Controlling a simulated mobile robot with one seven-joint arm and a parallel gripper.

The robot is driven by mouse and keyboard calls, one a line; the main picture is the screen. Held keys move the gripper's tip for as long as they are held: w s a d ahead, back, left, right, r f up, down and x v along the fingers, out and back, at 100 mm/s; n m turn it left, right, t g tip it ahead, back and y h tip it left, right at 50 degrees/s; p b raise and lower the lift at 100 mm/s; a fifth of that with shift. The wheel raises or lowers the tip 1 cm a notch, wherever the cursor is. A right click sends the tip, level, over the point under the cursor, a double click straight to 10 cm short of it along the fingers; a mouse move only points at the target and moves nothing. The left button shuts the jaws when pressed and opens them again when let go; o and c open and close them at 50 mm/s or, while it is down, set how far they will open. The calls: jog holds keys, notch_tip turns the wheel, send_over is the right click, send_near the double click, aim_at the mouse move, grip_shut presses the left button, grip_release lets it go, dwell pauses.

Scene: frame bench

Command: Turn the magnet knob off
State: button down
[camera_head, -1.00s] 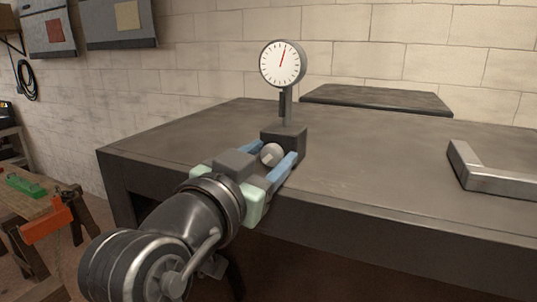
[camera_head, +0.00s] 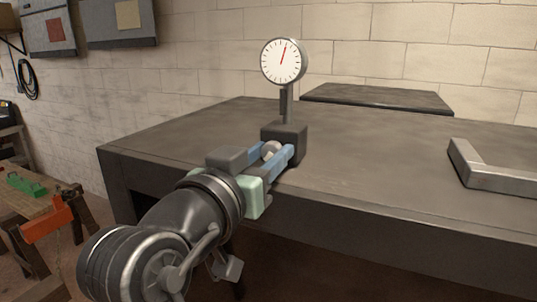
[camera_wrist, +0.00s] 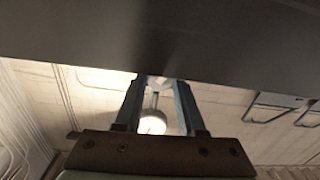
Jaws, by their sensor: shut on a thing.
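The magnet base (camera_head: 285,140) is a dark block on the bench near its front edge. A round grey knob (camera_head: 270,148) sits on its near face, partly hidden by the fingers. A post rises from the base to a white dial gauge (camera_head: 283,62) with a red needle pointing nearly up. My gripper (camera_head: 273,151) has its blue fingers on either side of the knob and is shut on it. In the wrist view the two fingers reach toward the base, with the round white dial (camera_wrist: 152,123) showing between them.
The dark bench top (camera_head: 370,170) is mostly clear. A grey metal angle piece (camera_head: 490,172) lies at its right. A dark flat slab (camera_head: 375,98) is behind, by the block wall. A wooden bench with a green item (camera_head: 25,185) and an orange item (camera_head: 47,225) stands at left.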

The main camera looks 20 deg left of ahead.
jog(key=n, duration=0.6)
jog(key=shift+r, duration=0.1)
jog(key=shift+a, duration=0.1)
dwell(0.4)
jog(key=c, duration=0.5)
grip_release()
jog(key=shift+c, duration=0.2)
jog(key=shift+o, duration=0.2)
jog(key=shift+f, duration=0.2)
